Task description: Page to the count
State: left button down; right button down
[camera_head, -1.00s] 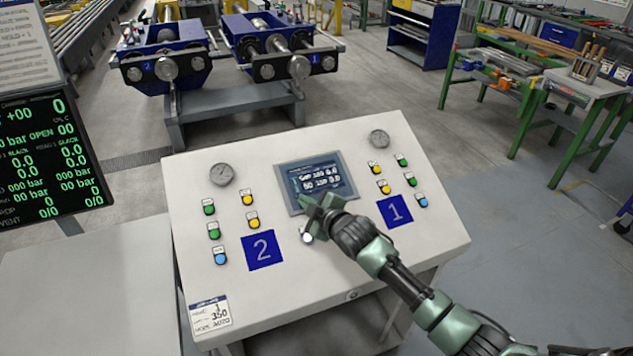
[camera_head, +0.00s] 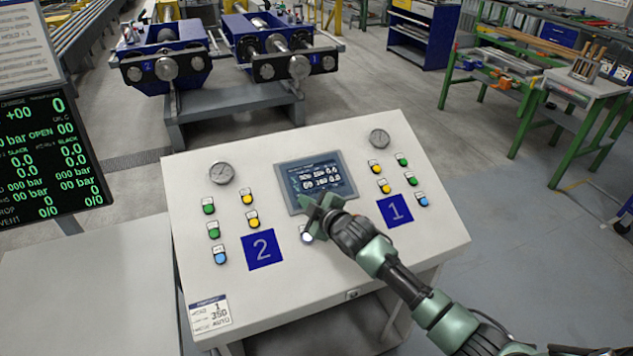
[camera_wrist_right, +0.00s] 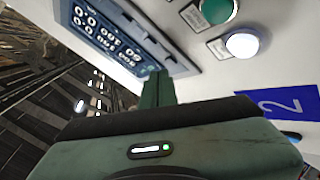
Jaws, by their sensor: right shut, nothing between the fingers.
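The sloped white control desk (camera_head: 330,270) carries a small screen (camera_head: 318,178) with two rows of digits, too small to read surely. My right gripper (camera_head: 316,210) is shut and empty, just over the lower edge of the screen. A white button (camera_head: 307,237) shows just below the gripper; in the right wrist view it looks bright (camera_wrist_right: 242,46), with a green button (camera_wrist_right: 218,10) beside it. The green one is hidden by the gripper in the head view. In the wrist view the closed fingers (camera_wrist_right: 157,88) point at the desk beside the screen (camera_wrist_right: 110,35); contact cannot be told. My left gripper is not in view.
Blue plates mark 2 (camera_head: 262,249) and 1 (camera_head: 395,210), with coloured buttons and a gauge (camera_head: 222,173) on each side. A dark monitor (camera_head: 48,155) with green figures stands left. A paper card (camera_head: 210,315) is at the desk's lower left. Blue roller units (camera_head: 165,62) stand behind.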

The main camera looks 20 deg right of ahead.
jog(key=shift+w+f+b, duration=0.25)
jog(key=shift+f+b, duration=0.05)
jog(key=shift+f, duration=0.25)
dwell(0.6)
jog(key=shift+r, duration=0.1)
jog(key=shift+s+r+p, duration=0.4)
jog(key=shift+r+p, duration=0.3)
jog(key=shift+p, duration=0.4)
jog(key=r+p, duration=0.1)
jog(key=p, duration=0.1)
jog(key=s+r+p, duration=0.1)
jog(key=r+p, duration=0.1)
jog(key=s+r+p, duration=0.1)
jog(key=r+p, duration=0.1)
jog(key=shift+s+r+p, duration=0.2)
jog(key=shift+s+p, duration=0.05)
jog(key=shift+p, duration=0.15)
dwell(2.4)
